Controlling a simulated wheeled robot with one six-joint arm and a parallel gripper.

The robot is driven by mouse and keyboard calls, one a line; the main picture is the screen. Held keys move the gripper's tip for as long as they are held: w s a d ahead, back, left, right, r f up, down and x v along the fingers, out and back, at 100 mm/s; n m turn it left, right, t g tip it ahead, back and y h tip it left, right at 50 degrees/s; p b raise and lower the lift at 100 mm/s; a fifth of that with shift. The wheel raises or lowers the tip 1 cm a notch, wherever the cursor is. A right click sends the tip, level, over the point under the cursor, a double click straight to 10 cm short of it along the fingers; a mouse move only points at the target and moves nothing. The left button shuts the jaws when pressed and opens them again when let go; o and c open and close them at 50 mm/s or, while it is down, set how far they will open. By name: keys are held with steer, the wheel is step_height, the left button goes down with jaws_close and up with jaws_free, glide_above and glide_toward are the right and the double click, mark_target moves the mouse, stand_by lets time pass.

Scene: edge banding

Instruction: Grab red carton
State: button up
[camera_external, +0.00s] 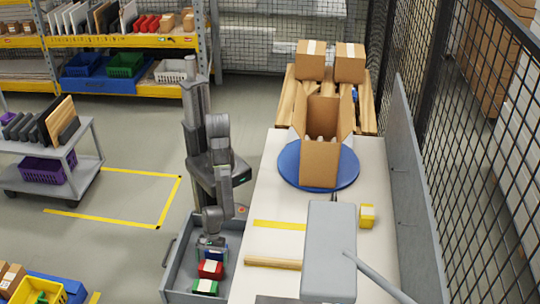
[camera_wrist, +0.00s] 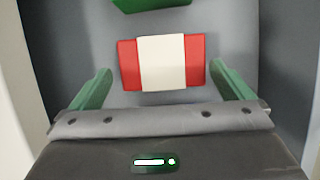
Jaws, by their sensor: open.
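The red carton (camera_wrist: 128,65) has a white band around its middle and lies in the grey bin. In the wrist view it is just ahead of my gripper (camera_wrist: 160,88), crosswise, in line with the gap between the two green fingers. The fingers are apart with nothing between them at their tips. In the external view the red carton (camera_external: 211,269) lies in the bin in front of my gripper (camera_external: 211,246), which reaches down into the bin. Whether the fingertips are level with the carton cannot be told.
A green carton (camera_wrist: 150,4) lies beyond the red one; it also shows in the external view (camera_external: 205,287). A blue carton shows partly under my gripper. The grey bin (camera_external: 180,258) has raised walls close around. The white table (camera_external: 270,205) stands to the right.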

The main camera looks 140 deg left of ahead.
mark_target(211, 265)
steer(key=shift+x, duration=2.9)
steer(key=shift+d, duration=0.15)
steer(key=shift+r, duration=0.1)
steer(key=c, duration=0.8)
